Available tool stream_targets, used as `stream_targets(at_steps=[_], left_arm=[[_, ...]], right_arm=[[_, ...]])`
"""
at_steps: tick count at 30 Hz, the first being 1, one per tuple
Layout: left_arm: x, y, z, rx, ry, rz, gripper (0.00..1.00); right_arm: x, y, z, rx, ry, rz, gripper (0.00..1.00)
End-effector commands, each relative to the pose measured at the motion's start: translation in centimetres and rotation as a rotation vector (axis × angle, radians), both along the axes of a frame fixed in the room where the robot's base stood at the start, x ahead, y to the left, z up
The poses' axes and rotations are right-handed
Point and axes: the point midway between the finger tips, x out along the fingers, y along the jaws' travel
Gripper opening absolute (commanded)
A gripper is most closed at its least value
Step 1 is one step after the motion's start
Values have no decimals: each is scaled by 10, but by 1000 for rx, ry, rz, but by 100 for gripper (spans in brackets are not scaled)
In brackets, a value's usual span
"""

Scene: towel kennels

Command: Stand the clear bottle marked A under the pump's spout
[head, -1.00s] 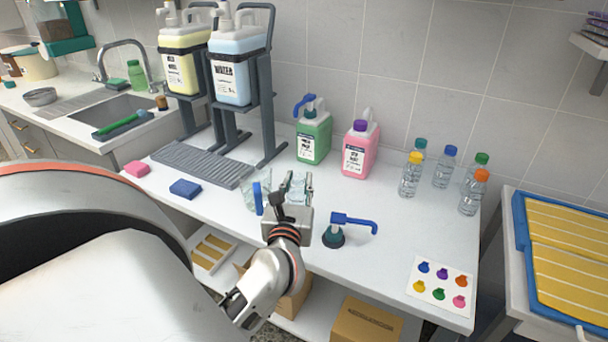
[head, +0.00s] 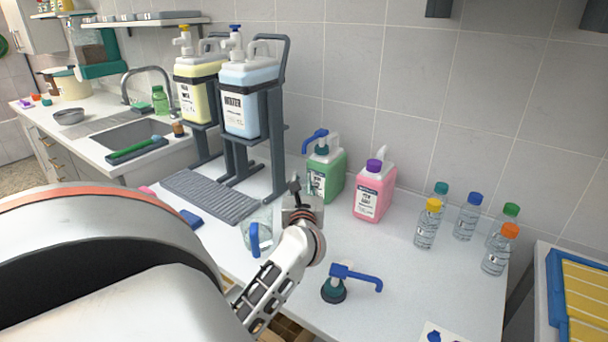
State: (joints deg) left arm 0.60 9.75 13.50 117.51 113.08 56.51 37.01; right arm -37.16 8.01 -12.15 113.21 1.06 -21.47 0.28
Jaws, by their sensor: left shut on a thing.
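My left gripper (head: 297,191) is over the back middle of the counter, just left of and in front of the green jug (head: 327,176). It is shut; the clear bottle seen between its fingers earlier is now mostly hidden by the hand. No letter A can be read. The green jug carries a pump with a blue spout (head: 315,138). My right gripper is not in view.
A pink jug (head: 373,192) and several capped clear bottles (head: 426,226) stand to the right. Stands with a blue-liquid container (head: 248,101) and a grey rack (head: 212,196) are left. The counter's right middle is clear.

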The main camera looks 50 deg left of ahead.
Motion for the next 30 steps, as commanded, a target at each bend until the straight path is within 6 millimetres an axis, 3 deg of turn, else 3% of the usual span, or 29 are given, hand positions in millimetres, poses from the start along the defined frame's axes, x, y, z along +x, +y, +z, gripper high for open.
stream_targets(at_steps=[3,10,15,22,30], left_arm=[[19,23,1,3,0,2,6],[43,51,0,1,0,0,6],[47,55,-5,0,1,0,6],[46,55,-36,-1,5,0,6],[46,55,-35,1,0,-1,6]], right_arm=[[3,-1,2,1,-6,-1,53],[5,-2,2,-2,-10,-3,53],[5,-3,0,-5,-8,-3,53],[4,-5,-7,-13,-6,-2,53],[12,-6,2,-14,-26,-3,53]])
